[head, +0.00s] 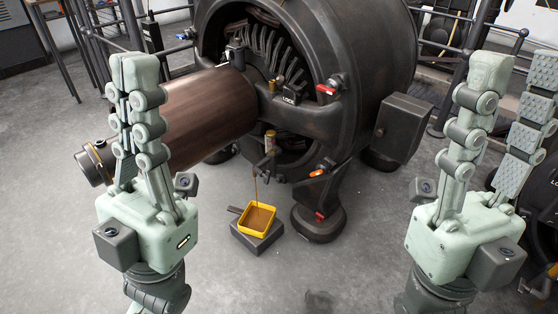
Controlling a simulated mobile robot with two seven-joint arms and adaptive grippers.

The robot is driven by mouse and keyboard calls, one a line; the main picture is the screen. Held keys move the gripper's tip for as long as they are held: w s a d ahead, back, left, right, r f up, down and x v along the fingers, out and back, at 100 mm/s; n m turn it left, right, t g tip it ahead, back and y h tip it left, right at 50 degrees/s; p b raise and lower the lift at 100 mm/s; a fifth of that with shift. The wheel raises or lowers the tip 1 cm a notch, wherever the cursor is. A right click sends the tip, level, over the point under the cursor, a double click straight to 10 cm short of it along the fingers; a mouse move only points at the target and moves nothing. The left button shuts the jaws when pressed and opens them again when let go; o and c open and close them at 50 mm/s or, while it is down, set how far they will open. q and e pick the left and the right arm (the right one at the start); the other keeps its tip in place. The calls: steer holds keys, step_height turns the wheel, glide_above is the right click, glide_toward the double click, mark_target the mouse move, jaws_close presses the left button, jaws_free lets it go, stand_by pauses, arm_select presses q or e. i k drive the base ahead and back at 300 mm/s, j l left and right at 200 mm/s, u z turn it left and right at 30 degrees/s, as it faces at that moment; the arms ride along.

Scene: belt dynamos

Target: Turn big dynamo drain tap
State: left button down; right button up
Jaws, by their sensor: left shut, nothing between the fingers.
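The big dynamo (345,60) is a large dark ring-shaped machine with a copper-brown cylinder (200,112) sticking out to the left. A small drain tap (269,150) with a brass body hangs below its bearing arm. A thin brown stream runs from the tap down into a yellow tray (243,228). I cannot tell the exact angle of the tap's handle. My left gripper (136,72) is upright, shut and empty, in front of the cylinder and left of the tap. My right gripper (515,75) is upright with its fingers spread, well right of the tap and touching nothing.
The yellow tray stands on a dark block (259,244) on the grey floor. A dark box (402,124) is fixed to the dynamo's right side. The dynamo's foot (318,222) stands right of the tray. Railings stand behind. The front floor is clear between my arms.

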mark_target(267, 176)
steer(key=k+l, duration=0.35)
steer(key=l, duration=0.2)
steer(key=j, duration=1.15)
steer(key=k+j, duration=0.1)
steer(key=j, duration=1.05)
steer(key=i+z, duration=0.05)
